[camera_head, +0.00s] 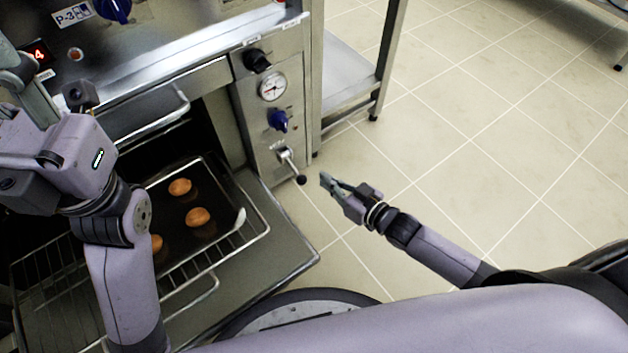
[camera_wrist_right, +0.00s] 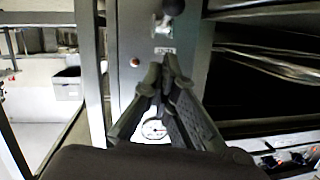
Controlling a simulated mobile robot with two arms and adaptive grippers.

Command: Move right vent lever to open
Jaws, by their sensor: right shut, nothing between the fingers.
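The vent lever (camera_head: 287,160) is a short metal rod with a black ball end. It sits low on the oven's right control panel (camera_head: 262,135) and points down to the right. In the right wrist view its black ball (camera_wrist_right: 173,6) is at the top edge, partly cut off. My right gripper (camera_head: 324,181) is shut and empty, just right of the ball, with a small gap. In the right wrist view its fingertips (camera_wrist_right: 168,62) are together in front of the panel. My left gripper (camera_head: 32,98) is at the left edge by the oven front; its fingers are unclear.
The panel has a blue knob (camera_head: 278,121), a gauge (camera_head: 272,87) and a black knob (camera_head: 257,60). The open oven door (camera_head: 290,252) and a rack (camera_head: 262,222) with a dark tray (camera_head: 218,174) of several brown round items stick out left of the lever. The tiled floor (camera_head: 480,140) at right is clear.

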